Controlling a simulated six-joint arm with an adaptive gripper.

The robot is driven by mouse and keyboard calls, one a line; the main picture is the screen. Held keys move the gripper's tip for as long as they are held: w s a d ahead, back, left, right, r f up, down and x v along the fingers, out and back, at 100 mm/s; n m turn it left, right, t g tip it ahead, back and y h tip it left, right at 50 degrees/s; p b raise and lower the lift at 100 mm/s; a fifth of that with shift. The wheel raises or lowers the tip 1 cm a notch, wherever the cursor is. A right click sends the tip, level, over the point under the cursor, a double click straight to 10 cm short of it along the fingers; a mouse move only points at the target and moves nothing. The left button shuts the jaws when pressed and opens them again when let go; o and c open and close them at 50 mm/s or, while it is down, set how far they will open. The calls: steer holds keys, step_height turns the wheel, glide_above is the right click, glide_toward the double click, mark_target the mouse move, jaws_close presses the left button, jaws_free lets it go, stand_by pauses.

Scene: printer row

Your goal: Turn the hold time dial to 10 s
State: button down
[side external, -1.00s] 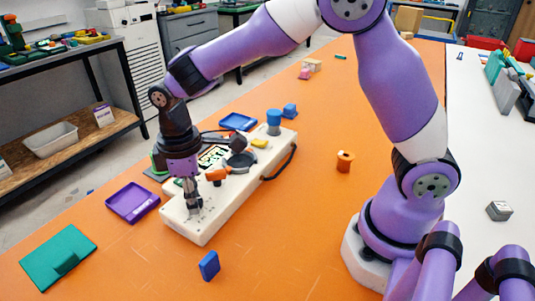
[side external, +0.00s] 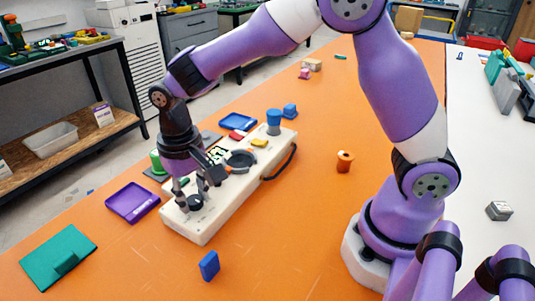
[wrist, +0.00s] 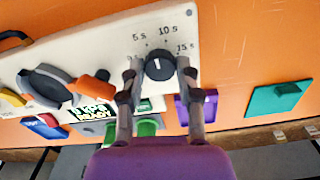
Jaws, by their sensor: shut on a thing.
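The hold time dial (wrist: 160,66) is a dark round knob with a pale mark, on a cream panel (wrist: 85,50). Labels 5 s, 10 s and 15 s arc above it in the wrist view. The mark lies on the knob's upper part; exactly which label it points to is hard to tell. My gripper (wrist: 157,72) is shut on the dial, one finger on each side. In the side view my gripper (side external: 196,200) points down at the panel's near end, where the dial (side external: 195,203) shows partly between the fingers.
A purple tray (side external: 132,202), a green plate (side external: 58,261) and a blue block (side external: 209,265) lie around the panel.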

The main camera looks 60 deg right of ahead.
mark_target(194, 199)
steer(key=m, duration=0.5)
steer(key=shift+m, duration=0.4)
stand_by(0.4)
steer(key=c, duration=0.5)
jaws_free()
step_height(194, 199, up, 12)
